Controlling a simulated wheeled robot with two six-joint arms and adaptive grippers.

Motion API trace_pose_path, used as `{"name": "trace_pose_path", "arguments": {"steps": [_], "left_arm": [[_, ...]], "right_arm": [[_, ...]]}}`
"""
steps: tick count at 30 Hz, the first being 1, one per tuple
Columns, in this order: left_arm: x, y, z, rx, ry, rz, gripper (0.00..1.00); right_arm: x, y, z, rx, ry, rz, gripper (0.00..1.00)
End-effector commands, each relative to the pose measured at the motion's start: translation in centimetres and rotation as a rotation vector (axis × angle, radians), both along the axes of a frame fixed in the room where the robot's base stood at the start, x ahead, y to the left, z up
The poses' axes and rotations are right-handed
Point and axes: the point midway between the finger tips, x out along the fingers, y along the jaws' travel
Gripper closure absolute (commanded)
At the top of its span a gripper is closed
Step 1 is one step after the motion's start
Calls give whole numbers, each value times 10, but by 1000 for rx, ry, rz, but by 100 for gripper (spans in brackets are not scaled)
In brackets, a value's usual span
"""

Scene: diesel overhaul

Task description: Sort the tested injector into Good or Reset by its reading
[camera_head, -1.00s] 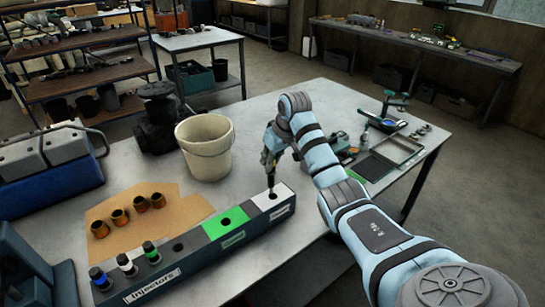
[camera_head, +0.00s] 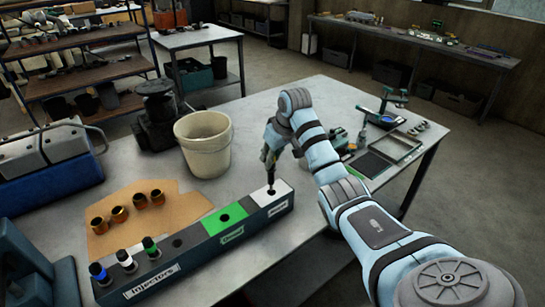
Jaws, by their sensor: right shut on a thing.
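The long dark rack (camera_head: 205,254) lies on the table, with a label reading "Injectors" at its left end. Three injectors with blue (camera_head: 97,270), white (camera_head: 123,257) and green (camera_head: 149,244) bands stand in it. Right of an empty dark slot are a green section (camera_head: 213,226) with an open hole and a white section (camera_head: 284,188) at the far end; their front labels are too small to read surely. My right gripper (camera_head: 270,160) is shut on a dark injector (camera_head: 271,179), held upright with its lower end at the white section's hole. Depth of entry is unclear. My left gripper is out of view.
A cream bucket (camera_head: 204,157) stands behind the rack. Several copper-coloured cups (camera_head: 157,197) sit on a brown sheet (camera_head: 187,209). A shallow tray (camera_head: 395,147) and small tools lie to the right of my right arm.

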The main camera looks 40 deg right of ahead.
Motion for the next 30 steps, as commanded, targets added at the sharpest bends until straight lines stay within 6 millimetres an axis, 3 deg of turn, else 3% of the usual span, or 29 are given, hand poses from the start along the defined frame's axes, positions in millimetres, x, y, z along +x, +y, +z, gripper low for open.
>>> {"name": "trace_pose_path", "arguments": {"steps": [30], "left_arm": [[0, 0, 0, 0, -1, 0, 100]], "right_arm": [[0, 0, -29, 0, 0, 0, 100]]}}
